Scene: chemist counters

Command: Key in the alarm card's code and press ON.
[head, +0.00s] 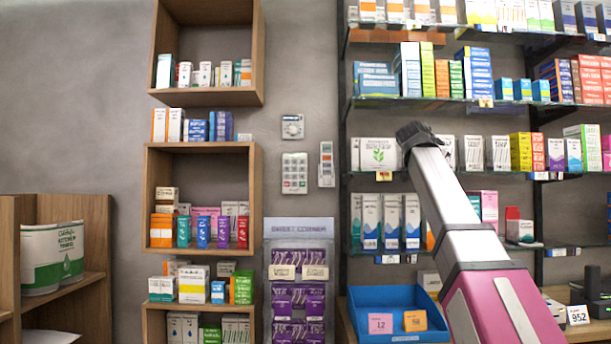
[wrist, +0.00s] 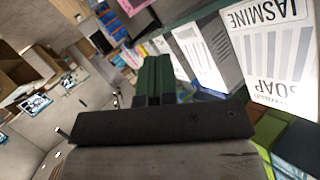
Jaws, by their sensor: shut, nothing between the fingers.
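A pale keypad (head: 295,173) with rows of small keys is fixed to the grey wall between the wooden shelves and the glass shelves. Its key labels are too small to read. A white card (head: 578,315) reading 952 stands at the lower right; I cannot tell whether it is the alarm card. In the wrist view my gripper (wrist: 152,78) is shut and empty, its dark green fingers together. In the head view my arm reaches up in front of the glass shelves, right of the keypad and apart from it; the fingertips are not clear there.
A dial device (head: 292,127) is above the keypad and a narrow panel (head: 326,164) is right of it. A purple-stocked rack (head: 300,228) stands below. A blue tray (head: 392,335) holds pink and orange number cards. Jasmine soap boxes (wrist: 268,45) are close to my gripper.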

